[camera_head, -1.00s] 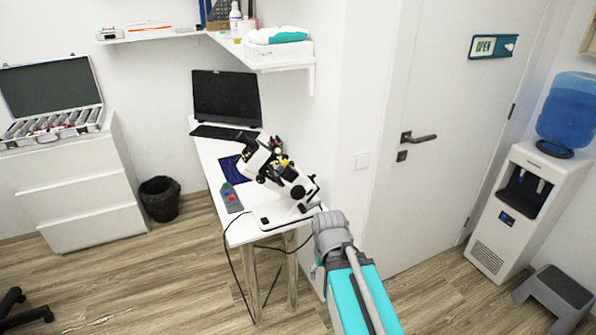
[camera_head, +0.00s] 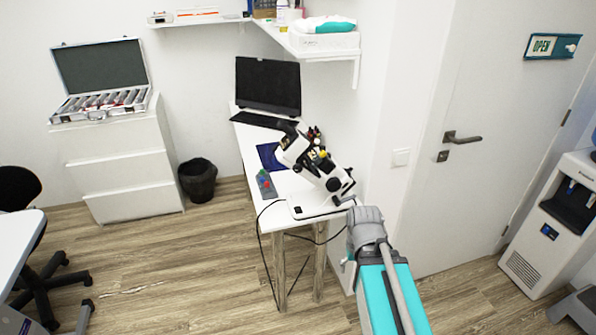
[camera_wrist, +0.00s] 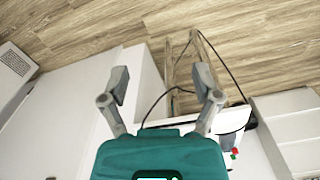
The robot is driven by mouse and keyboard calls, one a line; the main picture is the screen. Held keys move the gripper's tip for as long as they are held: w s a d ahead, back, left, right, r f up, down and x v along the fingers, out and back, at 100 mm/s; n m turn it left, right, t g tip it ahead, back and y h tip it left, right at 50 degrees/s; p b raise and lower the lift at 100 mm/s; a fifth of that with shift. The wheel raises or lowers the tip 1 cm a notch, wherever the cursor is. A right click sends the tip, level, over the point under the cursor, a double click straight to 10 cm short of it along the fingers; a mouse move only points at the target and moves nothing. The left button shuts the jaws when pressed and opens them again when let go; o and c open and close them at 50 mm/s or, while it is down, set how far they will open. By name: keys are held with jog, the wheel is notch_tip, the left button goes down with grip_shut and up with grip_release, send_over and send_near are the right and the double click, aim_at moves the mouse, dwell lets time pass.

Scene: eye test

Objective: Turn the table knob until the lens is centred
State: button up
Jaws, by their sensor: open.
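A white microscope-like instrument (camera_head: 318,170) with black parts stands tilted on a white base near the front end of the narrow white table (camera_head: 253,146). Dark round knobs show on its side, but I cannot tell which is the table knob. The lens and its centring are too small to judge. A grey control box (camera_head: 266,184) with coloured buttons sits left of the instrument. In the wrist view my gripper (camera_wrist: 162,85) is open, with nothing between its fingers. The table's legs and a black cable show beyond it. It appears apart from the instrument.
A monitor (camera_head: 268,84) and keyboard stand at the table's back. Black cables (camera_head: 262,235) hang beside its legs. A wall and door (camera_head: 480,130) are to the right. A bin (camera_head: 198,181), drawers (camera_head: 124,190) and another table (camera_head: 18,242) are left. Floor between is free.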

jog(key=shift+w, duration=0.1)
jog(key=n+t+h+b, duration=0.95)
jog(key=n+t, duration=0.25)
jog(key=t, duration=0.4)
send_near(297, 170)
jog(key=v, duration=0.3)
jog(key=shift+r+y+b, duration=0.25)
jog(key=shift+r+b, duration=0.15)
jog(key=shift+g, duration=0.3)
jog(key=x, duration=1.3)
jog(key=shift+w+d, duration=0.2)
